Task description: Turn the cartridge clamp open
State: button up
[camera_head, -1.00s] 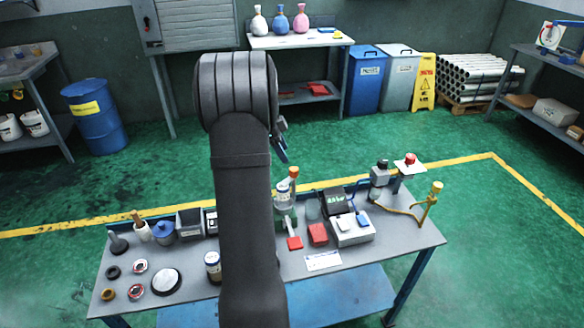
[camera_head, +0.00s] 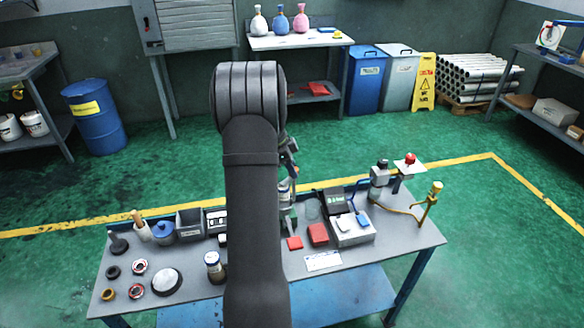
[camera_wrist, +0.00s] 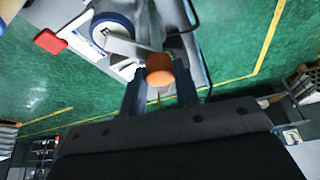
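The film tower (camera_head: 285,197) stands on the workbench, mostly hidden behind my arm in the head view. In the wrist view its round blue-and-white body (camera_wrist: 112,30) shows at upper left, with a pale arm beside it. An orange round knob (camera_wrist: 159,70) shows between my two fingers. My gripper (camera_wrist: 160,82) is open, with a finger on each side of the knob and a visible gap to each. In the head view my gripper (camera_head: 289,155) is just above the tower. I cannot tell which part is the cartridge clamp.
A red paddle (camera_head: 294,243) and a red block (camera_head: 318,233) lie in front of the tower. A white box (camera_head: 352,232) stands to the right, with a brass-topped stand (camera_head: 436,188) farther right. Jars and rings fill the left side of the workbench (camera_head: 190,295).

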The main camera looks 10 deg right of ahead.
jog(key=shift+c, duration=0.9)
jog(key=shift+n, duration=0.3)
jog(key=n+t, duration=0.2)
jog(key=n, duration=0.2)
jog(key=shift+s, duration=0.15)
jog(key=n+t, duration=0.1)
jog(key=n, duration=0.2)
jog(key=n+t+y, duration=0.1)
jog(key=n, duration=0.2)
jog(key=shift+s+d+n, duration=0.15)
jog(key=shift+n, duration=0.25)
jog(key=n+y, duration=0.1)
jog(key=n, duration=0.2)
jog(key=n+t+y, duration=0.1)
jog(key=n, duration=0.2)
jog(key=shift+d+y, duration=0.15)
jog(key=shift+y, duration=0.15)
jog(key=n+y, duration=0.2)
jog(key=n, duration=0.3)
jog(key=shift+d+n, duration=0.1)
jog(key=shift+n, duration=0.2)
